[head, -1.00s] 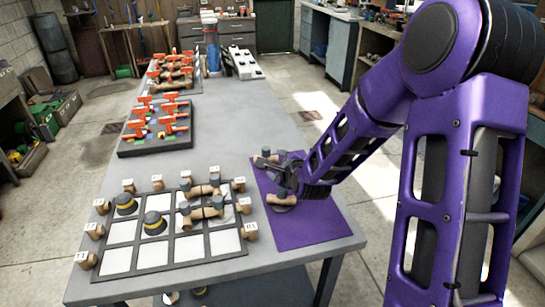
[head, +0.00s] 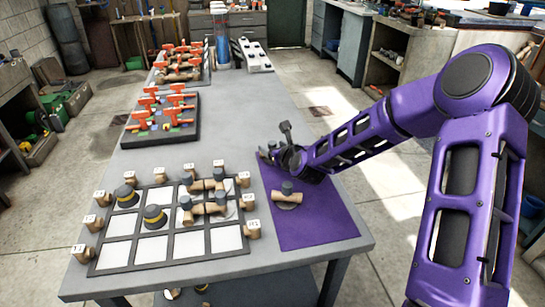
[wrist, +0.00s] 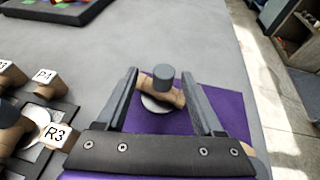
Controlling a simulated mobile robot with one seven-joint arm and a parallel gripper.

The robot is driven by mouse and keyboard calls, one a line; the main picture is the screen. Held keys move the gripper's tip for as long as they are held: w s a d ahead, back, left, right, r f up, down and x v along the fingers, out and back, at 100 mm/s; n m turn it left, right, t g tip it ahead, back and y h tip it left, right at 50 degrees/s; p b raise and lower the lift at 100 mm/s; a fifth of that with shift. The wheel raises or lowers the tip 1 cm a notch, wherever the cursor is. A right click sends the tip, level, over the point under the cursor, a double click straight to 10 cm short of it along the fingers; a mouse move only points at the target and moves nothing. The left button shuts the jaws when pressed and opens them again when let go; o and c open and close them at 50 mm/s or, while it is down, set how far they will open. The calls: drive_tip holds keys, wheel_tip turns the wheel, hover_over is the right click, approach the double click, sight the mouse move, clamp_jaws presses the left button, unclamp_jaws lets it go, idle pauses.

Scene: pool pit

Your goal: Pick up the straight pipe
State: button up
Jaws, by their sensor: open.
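A second similar piece (head: 264,155) is partly hidden by my gripper (head: 287,147) at the mat's far edge. The wrist view shows a tan pipe piece with an upright grey knob (wrist: 163,79) on a pale disc, framed between my gripper's open fingers (wrist: 165,98). The fingers look apart from it, but I cannot tell their height. A tan bit shows at lower right, behind the gripper. I cannot tell which piece is the straight pipe.
Left of the mat is a black-framed grid tray (head: 119,252) with white cells, tan pipe pieces, black-and-yellow caps and labelled blocks around it. A dark board (head: 160,134) with orange valves stands farther back.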

sight(269, 142)
drive_tip(key=shift+d+x, duration=0.2)
drive_tip(key=shift+x, duration=2.55)
drive_tip(key=shift+w+r, duration=0.1)
drive_tip(key=shift+w, duration=0.05)
drive_tip(key=shift+c, duration=0.3)
clamp_jaws()
